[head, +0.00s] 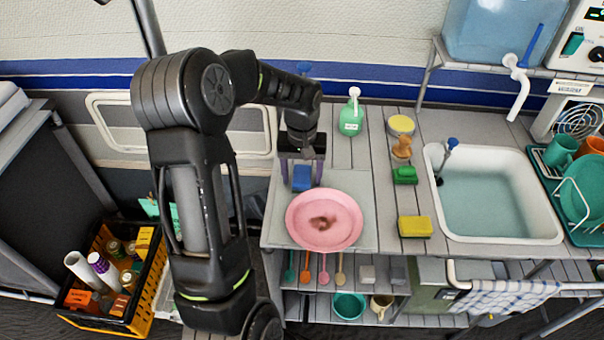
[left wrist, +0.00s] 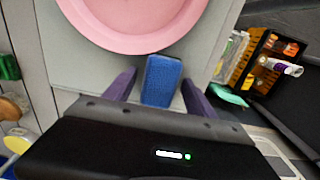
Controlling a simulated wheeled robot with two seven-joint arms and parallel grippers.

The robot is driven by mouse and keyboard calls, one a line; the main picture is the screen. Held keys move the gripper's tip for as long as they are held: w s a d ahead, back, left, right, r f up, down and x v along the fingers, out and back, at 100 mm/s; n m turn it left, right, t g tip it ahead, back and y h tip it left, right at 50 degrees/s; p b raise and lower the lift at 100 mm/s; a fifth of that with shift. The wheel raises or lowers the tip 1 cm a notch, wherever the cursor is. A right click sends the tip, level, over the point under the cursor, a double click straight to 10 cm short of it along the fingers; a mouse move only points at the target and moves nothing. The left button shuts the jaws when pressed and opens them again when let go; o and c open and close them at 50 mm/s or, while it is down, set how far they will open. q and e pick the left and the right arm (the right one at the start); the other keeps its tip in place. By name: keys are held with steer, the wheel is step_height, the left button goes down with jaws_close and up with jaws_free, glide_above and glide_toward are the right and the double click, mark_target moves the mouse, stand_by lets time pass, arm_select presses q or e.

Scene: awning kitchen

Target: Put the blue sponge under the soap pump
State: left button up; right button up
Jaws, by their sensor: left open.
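The blue sponge (head: 302,178) lies on a grey board at the left end of the counter, behind the pink plate. In the left wrist view the sponge (left wrist: 161,80) sits between the two purple fingers of my left gripper (left wrist: 160,85), with a visible gap on each side. My left gripper (head: 302,170) is open and points down around the sponge in the head view. The green soap pump (head: 351,115) with a white top stands upright at the back of the counter, right of my gripper. My right gripper is in neither view.
The pink plate (head: 324,221) with a brown stain is just in front of the sponge. Right of it are a green sponge (head: 405,175), a yellow sponge (head: 414,227), a wooden brush (head: 401,148) and a sink (head: 495,200). Counter in front of the pump is bare.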

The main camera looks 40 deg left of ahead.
mark_target(302, 174)
arm_select(q)
step_height(302, 174, up, 12)
steer(key=shift+r+b, duration=0.15)
steer(key=shift+b, duration=0.15)
stand_by(0.3)
steer(key=shift+o, duration=0.6)
